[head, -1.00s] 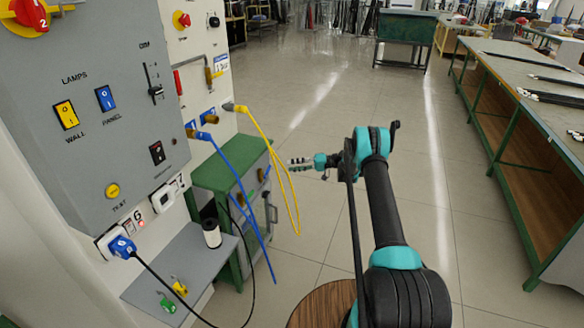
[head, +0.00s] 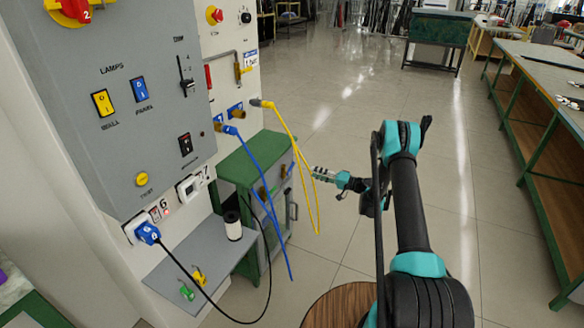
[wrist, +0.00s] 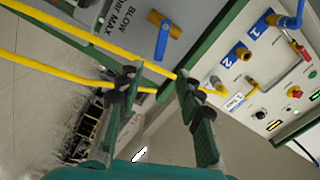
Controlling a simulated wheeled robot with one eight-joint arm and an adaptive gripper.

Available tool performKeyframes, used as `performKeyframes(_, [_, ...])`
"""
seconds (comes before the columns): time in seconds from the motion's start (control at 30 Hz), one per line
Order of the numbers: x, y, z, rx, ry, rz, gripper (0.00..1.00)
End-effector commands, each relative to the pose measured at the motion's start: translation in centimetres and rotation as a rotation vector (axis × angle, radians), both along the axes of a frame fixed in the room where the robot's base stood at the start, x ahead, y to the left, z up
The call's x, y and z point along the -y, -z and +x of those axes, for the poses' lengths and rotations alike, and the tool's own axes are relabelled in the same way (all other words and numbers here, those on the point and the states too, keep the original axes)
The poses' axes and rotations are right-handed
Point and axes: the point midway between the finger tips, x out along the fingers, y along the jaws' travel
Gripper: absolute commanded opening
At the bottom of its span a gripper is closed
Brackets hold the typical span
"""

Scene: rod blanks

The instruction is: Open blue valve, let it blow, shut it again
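In the wrist view a blue valve lever (wrist: 162,42) sits on a brass valve body beside lettering that reads BLOW. The lever lies across the brass body. In the head view a small brass and blue fitting (head: 288,169) shows on the green cabinet; I cannot tell whether it is the same valve. My gripper (head: 318,174) is right of the cabinet, in the air over the floor. In the wrist view its two fingers (wrist: 157,77) are apart with nothing gripped, and the valve is beyond the tips, clear of them.
A yellow hose (head: 297,150) hangs between cabinet and gripper; in the wrist view it crosses near the fingertips. A blue hose (head: 262,180) hangs in front of the cabinet (head: 262,150). A grey shelf (head: 190,262) juts out below the switch panel (head: 110,130).

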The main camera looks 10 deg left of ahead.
Motion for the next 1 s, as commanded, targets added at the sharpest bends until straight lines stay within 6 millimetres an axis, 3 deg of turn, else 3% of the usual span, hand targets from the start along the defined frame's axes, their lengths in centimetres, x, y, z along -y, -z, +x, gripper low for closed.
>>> performKeyframes(0.53, [-10.0, 0.0, 3.5, 0.000, -0.002, 0.000, 0.36])
performKeyframes(0.77, [-12.0, 0.0, 4.3, 0.000, -0.001, 0.000, 0.36])
performKeyframes(1.0, [-12.3, 0.0, 4.5, 0.000, -0.001, 0.000, 0.36])
